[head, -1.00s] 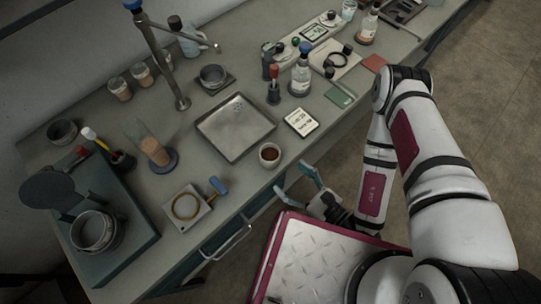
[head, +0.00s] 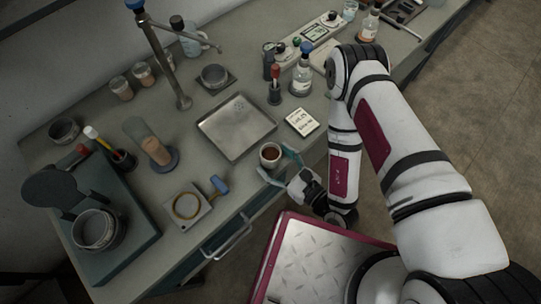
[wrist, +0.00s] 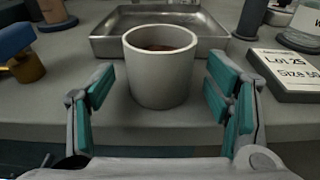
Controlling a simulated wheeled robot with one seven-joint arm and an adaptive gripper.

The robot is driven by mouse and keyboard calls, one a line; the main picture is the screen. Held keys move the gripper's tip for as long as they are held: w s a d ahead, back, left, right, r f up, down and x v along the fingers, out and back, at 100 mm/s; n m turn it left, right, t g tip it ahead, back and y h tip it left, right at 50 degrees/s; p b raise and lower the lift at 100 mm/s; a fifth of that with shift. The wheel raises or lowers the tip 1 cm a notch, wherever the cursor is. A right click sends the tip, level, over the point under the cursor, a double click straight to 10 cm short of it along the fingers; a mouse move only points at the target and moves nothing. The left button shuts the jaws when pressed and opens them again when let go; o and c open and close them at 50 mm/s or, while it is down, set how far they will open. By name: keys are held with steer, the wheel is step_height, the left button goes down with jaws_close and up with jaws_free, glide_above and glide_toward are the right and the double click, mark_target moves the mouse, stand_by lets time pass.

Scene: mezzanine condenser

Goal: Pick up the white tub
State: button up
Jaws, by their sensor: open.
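The white tub (head: 270,154) stands upright near the front edge of the bench, with something brown inside. In the wrist view the tub (wrist: 160,78) is in the middle, just ahead of and between my fingertips. My gripper (head: 279,167) is open at the bench edge. In the wrist view its teal-padded fingers (wrist: 160,97) stand to the left and right of the tub, with a gap on each side.
A shallow metal tray (head: 237,126) lies right behind the tub. A label block (head: 302,122) is to the right, and a blue-handled tool (head: 218,184) to the left. A drawer handle (head: 228,240) juts from the bench front. Bottles (head: 302,75) stand farther back.

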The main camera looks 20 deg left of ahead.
steer(key=c, duration=1.2)
steer(key=shift+r, duration=0.15)
